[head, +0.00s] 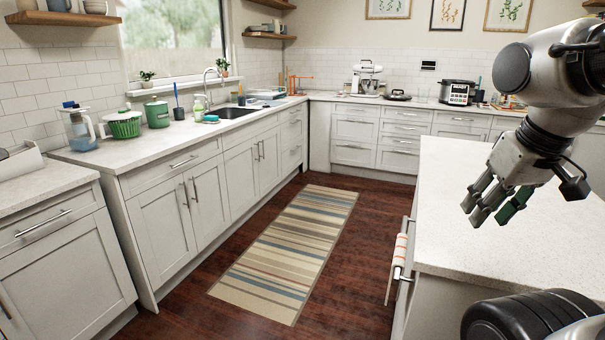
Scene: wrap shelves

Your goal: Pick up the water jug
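The water jug (78,130) is a clear pitcher with a blue lid and a pale handle on its right side. It stands upright on the left counter (85,158), near the wall end, left of a green colander. My gripper (492,212) hangs fingers down at the right of the head view, over the edge of the island counter. It is far from the jug. Its fingers look spread apart with nothing between them.
A green colander (123,125) and green canister (156,112) stand close right of the jug. The island (470,250) fills the right side, with a towel (396,262) on its handle. A striped rug (290,250) lies on the clear floor between the counters.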

